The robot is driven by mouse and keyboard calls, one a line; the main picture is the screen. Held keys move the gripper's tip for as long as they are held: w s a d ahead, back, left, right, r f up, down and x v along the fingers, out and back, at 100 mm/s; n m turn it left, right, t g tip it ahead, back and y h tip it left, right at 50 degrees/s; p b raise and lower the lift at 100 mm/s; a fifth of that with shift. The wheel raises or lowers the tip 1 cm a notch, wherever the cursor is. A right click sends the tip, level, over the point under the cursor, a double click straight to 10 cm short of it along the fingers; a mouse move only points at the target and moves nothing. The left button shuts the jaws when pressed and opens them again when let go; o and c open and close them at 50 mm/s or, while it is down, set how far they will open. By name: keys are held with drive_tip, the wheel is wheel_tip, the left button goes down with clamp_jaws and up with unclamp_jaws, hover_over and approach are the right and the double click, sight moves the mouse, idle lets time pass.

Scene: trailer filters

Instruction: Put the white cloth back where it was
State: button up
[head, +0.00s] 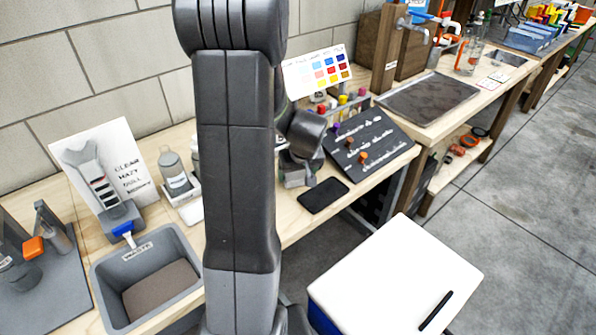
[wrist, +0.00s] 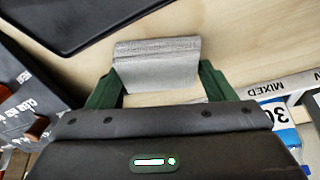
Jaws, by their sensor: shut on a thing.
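My gripper (wrist: 160,90) is shut on a folded, pale grey-white piece with a woven-looking surface, which I take to be the white cloth (wrist: 156,66). The cloth spans the gap between the two green fingers and sticks out beyond them. Pale wood shows close around it; I cannot tell whether the cloth touches the bench. In the head view my gripper is over the bench, left of the black sloped board, and partly hidden by my arm. The cloth is not clear there.
A flat black pad (head: 323,195) lies at the bench front edge, beside the sloped black board (head: 366,140). The grey waste bin (head: 192,240) and a bottle (head: 174,175) in a white tray stand left. A white-topped surface (head: 392,275) with a black pen is front right.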

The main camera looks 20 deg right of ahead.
drive_tip(key=o, duration=1)
drive_tip(key=shift+c, duration=0.2)
drive_tip(key=shift+r+p, duration=0.3)
drive_tip(key=v, duration=1.1)
drive_tip(key=shift+s+r, duration=0.15)
drive_tip(key=shift+r, duration=0.15)
